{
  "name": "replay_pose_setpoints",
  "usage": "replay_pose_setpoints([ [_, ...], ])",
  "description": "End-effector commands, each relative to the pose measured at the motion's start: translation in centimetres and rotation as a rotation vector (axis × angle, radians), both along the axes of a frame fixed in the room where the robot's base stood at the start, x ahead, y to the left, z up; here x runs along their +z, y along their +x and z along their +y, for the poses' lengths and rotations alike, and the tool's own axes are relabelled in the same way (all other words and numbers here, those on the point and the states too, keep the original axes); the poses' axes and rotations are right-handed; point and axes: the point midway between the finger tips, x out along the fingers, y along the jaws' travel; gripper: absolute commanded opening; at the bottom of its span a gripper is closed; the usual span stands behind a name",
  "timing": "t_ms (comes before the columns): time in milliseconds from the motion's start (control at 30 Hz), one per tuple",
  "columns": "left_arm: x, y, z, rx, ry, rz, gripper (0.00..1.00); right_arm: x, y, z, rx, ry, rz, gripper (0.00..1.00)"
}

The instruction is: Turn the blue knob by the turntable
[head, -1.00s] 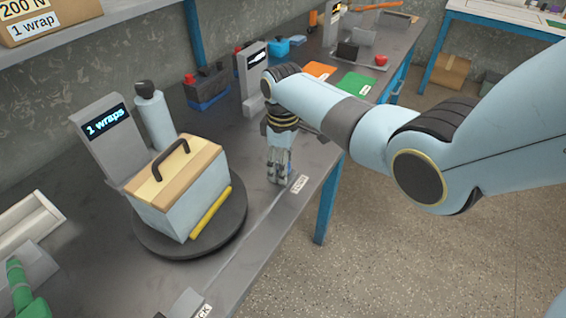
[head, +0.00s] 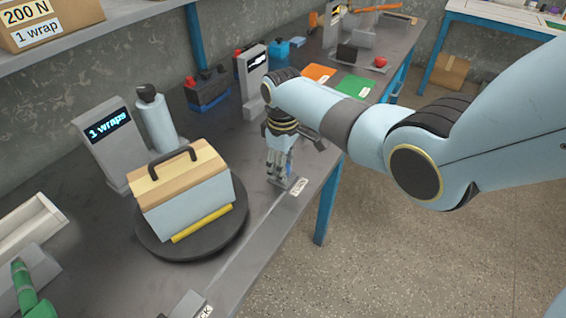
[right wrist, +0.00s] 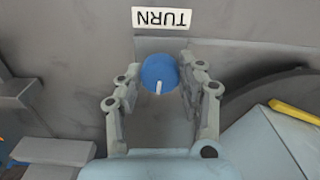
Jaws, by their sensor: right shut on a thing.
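The blue knob (right wrist: 158,72) with a white pointer mark sits between the fingers of my right gripper (right wrist: 160,88) in the right wrist view. The gripper is shut on it, beside a label reading TURN. In the head view my right gripper (head: 280,180) points down at the table edge, mostly hiding the knob. The dark round turntable (head: 160,246) stands left of it. On it sits a pale blue box (head: 190,211) with a tan lid, a dark handle and a yellow strip (head: 202,224) low on one side. My left gripper is not in view.
A grey display (head: 108,135) reading "1 wraps" and a pale bottle (head: 157,122) stand behind the turntable. A green object (head: 25,287) is at lower left. A battery-like dark blue block (head: 208,90) and orange and green mats (head: 356,85) lie farther back.

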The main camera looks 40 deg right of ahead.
Motion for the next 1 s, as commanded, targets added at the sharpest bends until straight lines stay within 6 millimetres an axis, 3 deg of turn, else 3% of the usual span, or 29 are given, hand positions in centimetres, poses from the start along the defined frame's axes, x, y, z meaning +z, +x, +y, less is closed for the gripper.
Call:
replay_pose_setpoints([
  [400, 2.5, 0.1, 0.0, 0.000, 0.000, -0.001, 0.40, 0.2, 0.0, 0.0, -0.379, 0.000, 0.001, 0.06],
  [1000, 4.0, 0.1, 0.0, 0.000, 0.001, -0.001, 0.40, 0.1, 0.0, 0.0, -0.834, 0.000, -0.001, 0.06],
])
